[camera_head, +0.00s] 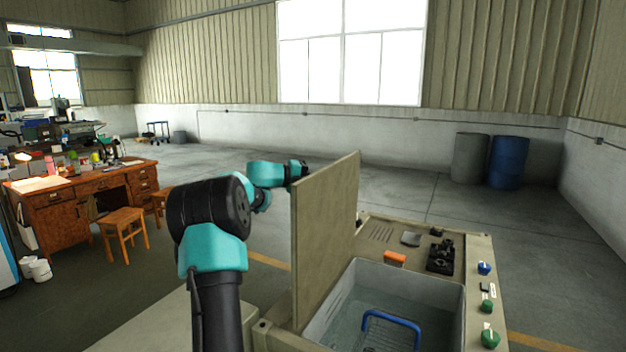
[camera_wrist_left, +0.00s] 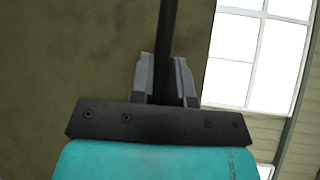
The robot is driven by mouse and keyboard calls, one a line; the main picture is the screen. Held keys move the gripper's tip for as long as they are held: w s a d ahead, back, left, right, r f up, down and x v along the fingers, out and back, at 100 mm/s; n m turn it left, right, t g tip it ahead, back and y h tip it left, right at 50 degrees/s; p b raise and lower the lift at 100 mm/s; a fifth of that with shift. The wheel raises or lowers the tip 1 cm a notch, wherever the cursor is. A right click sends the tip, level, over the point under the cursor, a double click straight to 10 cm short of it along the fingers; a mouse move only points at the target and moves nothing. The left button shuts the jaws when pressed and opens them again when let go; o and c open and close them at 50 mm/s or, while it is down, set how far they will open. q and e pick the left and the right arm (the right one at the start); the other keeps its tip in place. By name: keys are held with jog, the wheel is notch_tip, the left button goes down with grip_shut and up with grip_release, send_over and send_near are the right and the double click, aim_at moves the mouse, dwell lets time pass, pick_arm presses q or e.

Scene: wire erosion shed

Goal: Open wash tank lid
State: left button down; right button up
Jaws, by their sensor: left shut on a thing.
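The wash tank lid (camera_head: 325,240) is a flat beige-brown panel. It stands about upright at the left side of the open wash tank (camera_head: 455,300). Water and a blue handle (camera_head: 392,322) show inside the tank. My left arm reaches around behind the lid, and the lid hides its gripper in the head view. In the left wrist view my left gripper (camera_wrist_left: 166,75) is shut on a dark bar, the lid handle (camera_wrist_left: 167,30), with the lid's brownish face (camera_wrist_left: 70,70) close beside it. My right gripper is in neither view.
The tank's top carries an orange block (camera_head: 394,258), a black fixture (camera_head: 441,255) and knobs, including a blue one (camera_head: 485,268). A wooden desk (camera_head: 85,185) and stools stand at left. Barrels (camera_head: 508,162) stand at the back right. The floor behind is clear.

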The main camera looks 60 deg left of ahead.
pick_arm(q)
jog(key=c, duration=1.1)
grip_release()
jog(key=shift+s, duration=0.1)
jog(key=v, duration=1.7)
jog(key=shift+s+f, duration=0.1)
jog(key=shift+s, duration=0.05)
